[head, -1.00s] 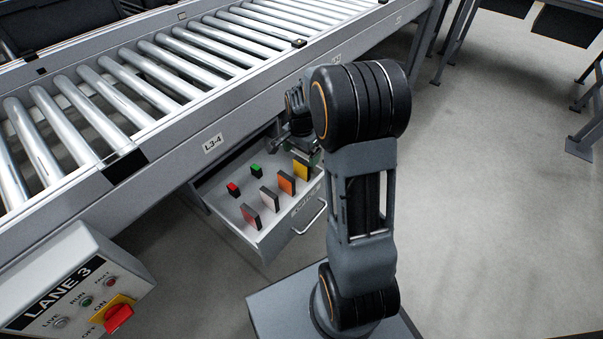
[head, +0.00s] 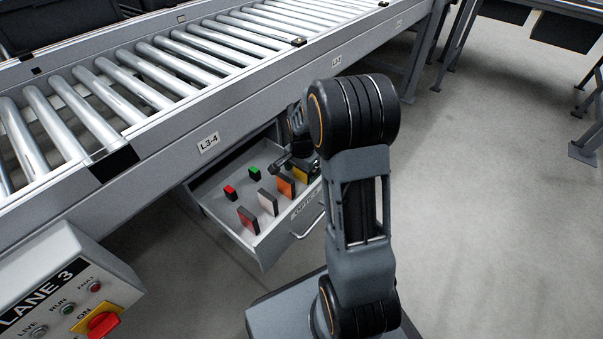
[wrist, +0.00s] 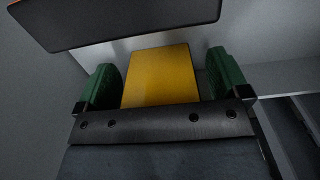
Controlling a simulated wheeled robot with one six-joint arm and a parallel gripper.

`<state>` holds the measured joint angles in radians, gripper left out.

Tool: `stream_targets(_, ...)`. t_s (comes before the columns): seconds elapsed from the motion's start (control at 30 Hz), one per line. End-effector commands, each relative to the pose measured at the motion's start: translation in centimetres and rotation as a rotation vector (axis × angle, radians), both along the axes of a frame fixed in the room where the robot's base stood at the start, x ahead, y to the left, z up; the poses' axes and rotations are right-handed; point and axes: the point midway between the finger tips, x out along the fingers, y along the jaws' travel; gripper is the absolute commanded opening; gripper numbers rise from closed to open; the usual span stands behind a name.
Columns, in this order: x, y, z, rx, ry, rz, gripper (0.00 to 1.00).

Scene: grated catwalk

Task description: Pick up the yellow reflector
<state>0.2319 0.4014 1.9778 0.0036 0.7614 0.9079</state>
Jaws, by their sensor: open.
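The yellow reflector (wrist: 160,78) is a flat yellow plate, seen between the two green finger pads of my gripper (wrist: 160,88) in the wrist view. The fingers are apart, one on each side of it, with a narrow gap showing at each side. In the head view the yellow reflector (head: 302,173) stands at the right end of the row in the open drawer (head: 262,243), partly hidden by my gripper (head: 297,166). Its lower part is hidden behind the gripper body in the wrist view.
An orange reflector (head: 284,186) stands just left of the yellow one, with a white (head: 267,202) and a red one (head: 248,219) further left. Small red (head: 230,192) and green (head: 254,173) blocks stand behind. The roller conveyor (head: 180,70) overhangs the drawer's back.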

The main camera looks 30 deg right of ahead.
Motion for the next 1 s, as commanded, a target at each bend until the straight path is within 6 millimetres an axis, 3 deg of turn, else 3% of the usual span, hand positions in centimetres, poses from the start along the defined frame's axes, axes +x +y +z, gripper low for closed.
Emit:
stream_targets(0.07, 0.0, 0.0, 0.1, 0.000, 0.000, 0.000, 0.92)
stream_targets(0.6, 0.0, 0.0, 0.1, 0.000, 0.000, 0.000, 0.40)
stream_targets(0.83, 0.0, 0.0, 0.3, 0.000, -0.001, 0.000, 0.40)
stream_targets(1.0, 0.1, 0.0, 2.5, -0.002, -0.003, 0.000, 0.40)
